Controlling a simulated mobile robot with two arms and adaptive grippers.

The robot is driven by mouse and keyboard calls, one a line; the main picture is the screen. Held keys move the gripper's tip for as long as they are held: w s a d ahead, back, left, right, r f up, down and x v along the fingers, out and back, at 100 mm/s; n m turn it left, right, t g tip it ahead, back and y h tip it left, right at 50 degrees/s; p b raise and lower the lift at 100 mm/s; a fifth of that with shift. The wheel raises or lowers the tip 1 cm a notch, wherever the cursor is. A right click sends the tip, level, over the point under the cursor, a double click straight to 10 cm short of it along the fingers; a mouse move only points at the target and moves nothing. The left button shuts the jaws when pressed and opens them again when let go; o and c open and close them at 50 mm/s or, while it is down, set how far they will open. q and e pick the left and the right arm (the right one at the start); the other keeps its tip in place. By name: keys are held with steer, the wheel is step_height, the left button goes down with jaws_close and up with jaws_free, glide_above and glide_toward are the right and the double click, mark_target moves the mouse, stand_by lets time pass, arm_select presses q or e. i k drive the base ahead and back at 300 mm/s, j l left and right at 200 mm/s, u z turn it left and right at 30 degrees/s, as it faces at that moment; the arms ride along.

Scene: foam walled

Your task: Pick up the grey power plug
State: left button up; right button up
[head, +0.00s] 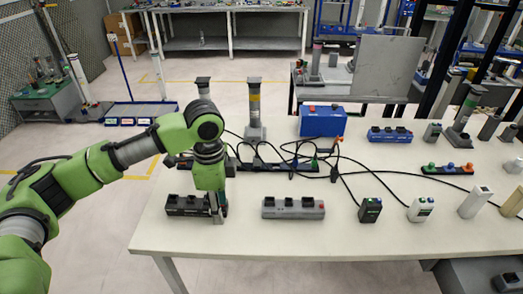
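My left gripper (217,208) comes down from the green arm at the right end of a dark grey power strip (185,206), near the table's front left. It is small and partly hidden, so I cannot tell whether its fingers are open, or whether they touch the strip. I cannot tell for sure which item is the grey power plug. A small dark grey plug-like piece (335,174) lies among the black cables in the middle of the table. My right gripper is not in view.
A light grey power strip (293,208) lies right of my gripper. A long black strip (275,166) and tangled cables lie behind. A blue box (322,121) stands at the back. Two adapters (371,210) (420,209) stand at the front right. The front edge strip is clear.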

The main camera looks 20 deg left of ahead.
mark_target(257, 162)
steer(key=i, duration=1.1)
